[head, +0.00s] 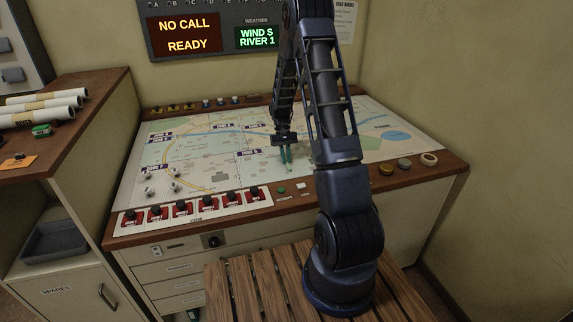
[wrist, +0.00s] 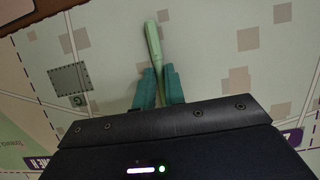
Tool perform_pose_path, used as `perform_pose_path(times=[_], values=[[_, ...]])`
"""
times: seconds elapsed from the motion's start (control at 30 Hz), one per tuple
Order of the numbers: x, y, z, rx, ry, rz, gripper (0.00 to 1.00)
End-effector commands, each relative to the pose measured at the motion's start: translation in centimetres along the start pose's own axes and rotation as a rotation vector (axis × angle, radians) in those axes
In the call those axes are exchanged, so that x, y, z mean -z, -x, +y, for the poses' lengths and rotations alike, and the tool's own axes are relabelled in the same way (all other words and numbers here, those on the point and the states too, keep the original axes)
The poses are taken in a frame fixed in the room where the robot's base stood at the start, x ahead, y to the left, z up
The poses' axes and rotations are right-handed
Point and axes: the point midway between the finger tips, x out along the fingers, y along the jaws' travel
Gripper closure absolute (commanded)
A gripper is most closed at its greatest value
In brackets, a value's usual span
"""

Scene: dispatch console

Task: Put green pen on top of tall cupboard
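The green pen (wrist: 153,42) stands out between the two teal fingers of my gripper (wrist: 159,86) in the wrist view. The fingers sit close against it on both sides, so my gripper looks shut on it. In the head view my gripper (head: 286,155) points down at the middle of the map on the console; the pen is small and hard to make out there. Whether the pen still touches the map is unclear. The tall cupboard (head: 85,92) stands at the left, its brown wooden top higher than the console.
Rolled papers (head: 40,110), a small green item (head: 41,130) and an orange card (head: 18,161) lie on the cupboard top. Red-based black switches (head: 182,208) line the console's front. White pieces (head: 174,186) stand on the map's left. A status board (head: 200,55) hangs behind.

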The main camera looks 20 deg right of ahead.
Motion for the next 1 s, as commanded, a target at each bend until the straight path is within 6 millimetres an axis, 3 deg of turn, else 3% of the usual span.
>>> perform_pose_path(times=[0.4, 0.57, 0.77, 1.0], values=[[0.0, 0.1, 0.0, 0.0, 0.0, 0.001, 1.0], [-0.4, 1.2, 0.0, 0.0, 0.0, 0.003, 1.0], [-1.9, 4.8, 0.0, 0.0, 0.0, 0.005, 1.0], [-4.3, 10.7, 0.0, 0.0, 0.0, 0.005, 1.0]])
